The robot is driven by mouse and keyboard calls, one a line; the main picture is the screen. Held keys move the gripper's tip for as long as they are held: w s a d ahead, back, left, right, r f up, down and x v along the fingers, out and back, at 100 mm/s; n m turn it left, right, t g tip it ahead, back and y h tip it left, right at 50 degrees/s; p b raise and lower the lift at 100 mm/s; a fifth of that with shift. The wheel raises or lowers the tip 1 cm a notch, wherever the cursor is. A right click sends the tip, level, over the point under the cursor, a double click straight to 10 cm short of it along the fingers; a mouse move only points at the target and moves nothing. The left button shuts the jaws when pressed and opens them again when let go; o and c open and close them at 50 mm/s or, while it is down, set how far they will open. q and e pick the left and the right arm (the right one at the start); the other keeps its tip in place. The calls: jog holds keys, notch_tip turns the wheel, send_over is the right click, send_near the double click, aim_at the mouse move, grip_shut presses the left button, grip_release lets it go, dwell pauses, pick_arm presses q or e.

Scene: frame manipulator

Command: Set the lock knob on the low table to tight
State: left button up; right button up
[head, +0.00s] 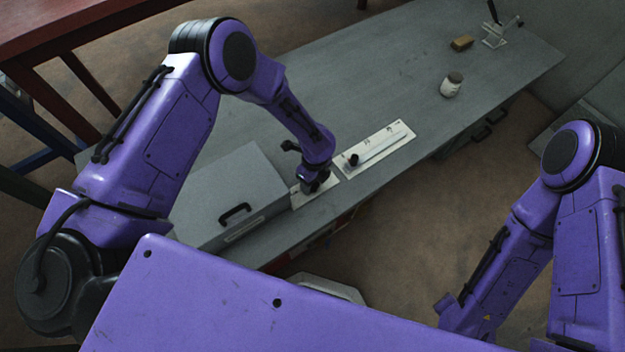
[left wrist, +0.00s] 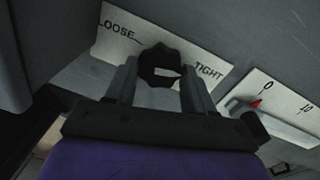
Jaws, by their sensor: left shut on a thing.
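The lock knob (left wrist: 160,65) is black and lobed, with a white mark on its face, in the left wrist view. It sits on a white plate (left wrist: 120,45) lettered LOOSE at the left and TIGHT at the right. The white mark lies on the side toward TIGHT; its exact aim is hard to tell. My left gripper (left wrist: 158,80) is shut on the knob, one finger on each side. In the head view my left gripper (head: 313,187) is over the plate (head: 298,198) and hides the knob. My right gripper is out of view.
The low table (head: 330,95) also bears a slider panel (head: 385,148) close beside the plate, and a grey box with a handle (head: 236,212) to the left. A jar (head: 449,88), a tan block (head: 461,43) and a lever fixture (head: 494,40) stand farther off.

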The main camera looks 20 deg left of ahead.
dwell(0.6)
pick_arm(q)
jog(key=o, duration=1)
jog(key=shift+o, duration=0.2)
notch_tip(320, 180, up, 10)
jog(key=p, duration=0.1)
jog(key=shift+w+d+r, duration=0.2)
jog(key=shift+w+r, duration=0.05)
jog(key=shift+w, duration=0.1)
